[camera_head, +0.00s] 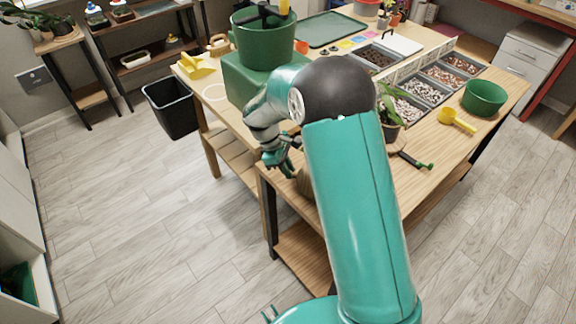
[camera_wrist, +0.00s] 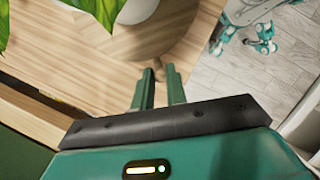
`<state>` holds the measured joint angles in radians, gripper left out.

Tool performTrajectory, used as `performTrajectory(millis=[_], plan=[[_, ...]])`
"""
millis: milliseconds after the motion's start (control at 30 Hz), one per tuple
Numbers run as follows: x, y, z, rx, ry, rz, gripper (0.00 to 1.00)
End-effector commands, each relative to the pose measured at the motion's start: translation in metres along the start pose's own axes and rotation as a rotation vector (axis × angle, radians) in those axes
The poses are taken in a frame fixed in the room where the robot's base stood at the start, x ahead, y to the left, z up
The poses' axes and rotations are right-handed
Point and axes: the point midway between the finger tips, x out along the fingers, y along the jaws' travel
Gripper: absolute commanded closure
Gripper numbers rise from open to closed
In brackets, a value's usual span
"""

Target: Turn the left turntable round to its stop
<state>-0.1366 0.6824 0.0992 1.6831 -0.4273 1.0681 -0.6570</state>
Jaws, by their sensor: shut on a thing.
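In the head view my gripper (camera_head: 284,170) is low at the near edge of the workbench. A small brown curved part (camera_head: 304,184) shows beside it; my arm hides most of the turntable.
A potted plant (camera_head: 389,108) stands right of my arm on the workbench (camera_head: 455,150), near a green-handled tool (camera_head: 416,162). A large green pot (camera_head: 263,42) stands on a green block (camera_head: 240,80) behind my gripper. A black bin (camera_head: 170,108) stands on the floor at left.

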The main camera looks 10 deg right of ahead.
Motion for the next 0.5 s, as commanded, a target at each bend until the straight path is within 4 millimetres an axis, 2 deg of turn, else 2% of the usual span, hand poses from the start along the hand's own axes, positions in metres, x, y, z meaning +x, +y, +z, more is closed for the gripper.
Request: performTrajectory(millis=[500], plan=[[-0.0014,-0.0015,0.0021,-0.027,-0.002,0.015,1.00]])
